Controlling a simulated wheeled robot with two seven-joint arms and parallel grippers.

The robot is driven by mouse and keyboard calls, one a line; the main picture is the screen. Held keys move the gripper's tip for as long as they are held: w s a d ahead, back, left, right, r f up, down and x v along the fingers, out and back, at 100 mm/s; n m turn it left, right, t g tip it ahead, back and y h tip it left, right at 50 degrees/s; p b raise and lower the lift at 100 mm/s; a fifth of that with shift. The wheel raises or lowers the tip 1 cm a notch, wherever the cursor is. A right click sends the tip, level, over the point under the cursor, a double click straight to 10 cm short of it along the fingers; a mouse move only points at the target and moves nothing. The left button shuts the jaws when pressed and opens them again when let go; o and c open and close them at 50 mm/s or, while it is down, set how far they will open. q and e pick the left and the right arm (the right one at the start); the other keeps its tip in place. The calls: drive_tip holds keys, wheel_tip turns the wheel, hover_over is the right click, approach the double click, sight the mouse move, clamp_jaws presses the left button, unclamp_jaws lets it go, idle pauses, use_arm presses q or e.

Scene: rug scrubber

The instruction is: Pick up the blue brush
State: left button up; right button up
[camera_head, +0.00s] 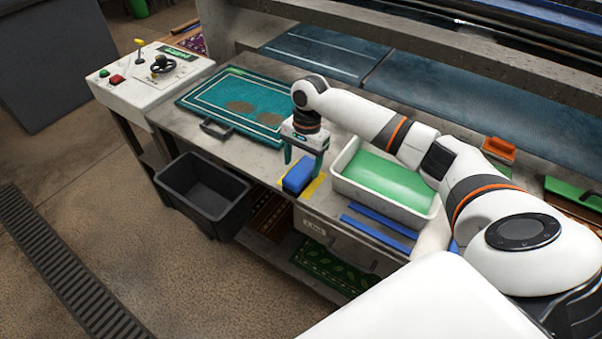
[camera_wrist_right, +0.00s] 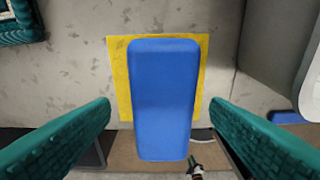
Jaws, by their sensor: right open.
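The blue brush (camera_head: 298,176) lies on a yellow patch (camera_head: 314,187) near the front edge of the grey worktop, left of the white tray. In the right wrist view the blue brush (camera_wrist_right: 164,98) is seen from above, long side running between the fingers, over the yellow patch (camera_wrist_right: 122,75). My right gripper (camera_head: 303,163) is directly above the brush, fingers pointing down. Its two green fingers (camera_wrist_right: 160,145) are open, one on each side of the brush, with a visible gap on both sides. Whether the fingertips reach down beside the brush is unclear. My left gripper is out of view.
A white tray (camera_head: 341,187) with green contents stands right of the brush. Blue strips (camera_head: 378,228) lie in front of it. A teal rug (camera_head: 243,98) with brown stains lies behind left. A black bin (camera_head: 203,190) stands on the floor at the front. An orange-handled tool (camera_head: 499,148) lies farther right.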

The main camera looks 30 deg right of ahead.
sight(302, 169)
drive_tip(key=shift+s+a+f, duration=0.15)
drive_tip(key=shift+a+f, duration=0.05)
drive_tip(key=shift+f, duration=0.65)
drive_tip(key=shift+s+a+f, duration=0.1)
drive_tip(key=shift+a+f, duration=0.05)
drive_tip(key=shift+f, duration=0.7)
drive_tip(key=c, duration=1.1)
wheel_tip(302, 169, up, 10)
drive_tip(key=shift+r+b, duration=0.1)
drive_tip(key=shift+b, duration=0.25)
